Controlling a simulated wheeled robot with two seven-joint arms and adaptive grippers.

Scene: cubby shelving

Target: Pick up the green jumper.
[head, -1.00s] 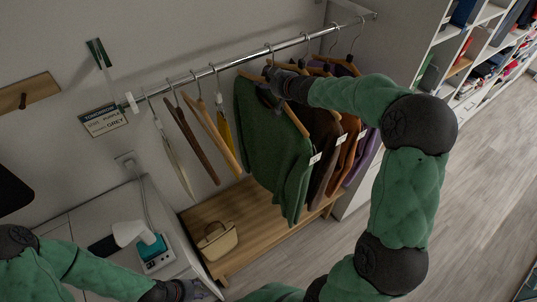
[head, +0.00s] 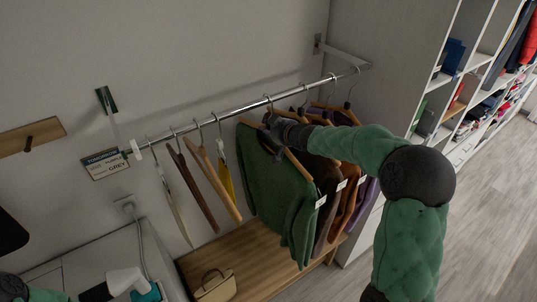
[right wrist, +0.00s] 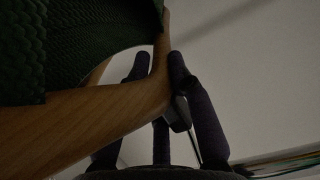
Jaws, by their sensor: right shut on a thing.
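The green jumper (head: 270,185) hangs on a wooden hanger (head: 298,164) from the metal rail, at the front of a row of clothes. My right gripper (head: 271,128) is at the top of this hanger, just below the rail, and is shut on it. In the right wrist view, the fingers (right wrist: 160,62) stand on either side of the wooden hanger (right wrist: 110,112), with green knit (right wrist: 75,45) at the upper left. My left gripper is out of view.
Brown, orange and purple garments (head: 348,195) hang close behind the jumper. Several hangers (head: 212,178) hang to its left on the rail (head: 238,110).

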